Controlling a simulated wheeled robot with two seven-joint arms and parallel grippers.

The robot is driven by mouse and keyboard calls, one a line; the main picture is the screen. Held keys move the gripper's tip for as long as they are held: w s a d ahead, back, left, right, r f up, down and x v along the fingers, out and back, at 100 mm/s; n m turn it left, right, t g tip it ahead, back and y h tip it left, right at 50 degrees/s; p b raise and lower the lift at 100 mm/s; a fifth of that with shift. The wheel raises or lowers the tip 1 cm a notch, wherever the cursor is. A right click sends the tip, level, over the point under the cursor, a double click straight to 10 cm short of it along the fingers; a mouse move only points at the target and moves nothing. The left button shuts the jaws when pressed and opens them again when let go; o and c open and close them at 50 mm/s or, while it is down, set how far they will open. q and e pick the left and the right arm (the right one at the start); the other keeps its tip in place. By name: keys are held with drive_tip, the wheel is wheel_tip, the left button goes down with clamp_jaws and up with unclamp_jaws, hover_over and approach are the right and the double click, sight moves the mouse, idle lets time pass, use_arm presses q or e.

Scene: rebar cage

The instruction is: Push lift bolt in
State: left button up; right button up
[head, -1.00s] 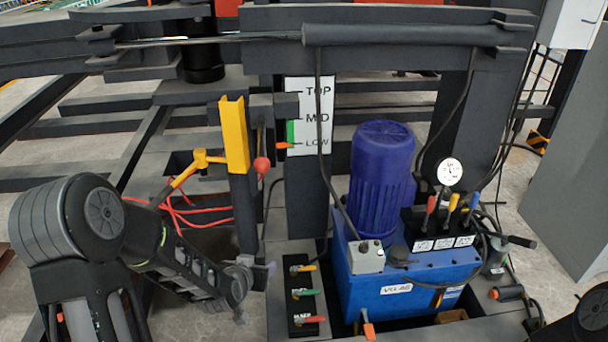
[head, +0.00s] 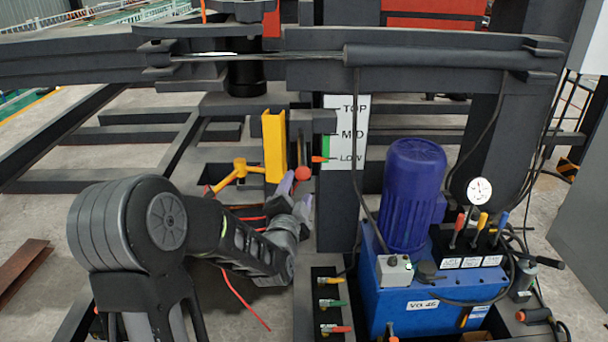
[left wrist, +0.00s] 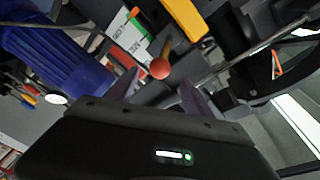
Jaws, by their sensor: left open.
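The lift bolt shows as a red ball knob (head: 303,173) beside the yellow upright plate (head: 274,146), just below the orange pointer at the LOW mark. My left gripper (head: 295,195) is open and empty, its two pale fingers pointing up just below the knob. In the left wrist view the knob (left wrist: 160,68) appears beyond the finger tips and between them, with the yellow plate (left wrist: 187,18) behind it. I cannot tell whether a finger touches the knob. The bolt's shaft is mostly hidden. My right gripper is not in view.
The white TOP/MID/LOW scale (head: 344,133) is on a dark post right of the knob. A blue pump unit (head: 424,300) with a motor and levers stands right. Small valve handles (head: 332,303) sit below. A yellow bracket (head: 238,174) and red hoses lie left of the gripper.

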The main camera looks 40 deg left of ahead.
sight(301, 179)
use_arm(q)
drive_tip(key=shift+w, duration=0.1)
drive_tip(key=p+x, duration=0.1)
drive_tip(key=x, duration=0.6)
drive_tip(key=shift+w+a+p, duration=0.2)
drive_tip(key=shift+w+p, duration=0.05)
drive_tip(key=shift+p, duration=0.05)
clamp_jaws()
idle(0.4)
drive_tip(key=shift+f, duration=0.1)
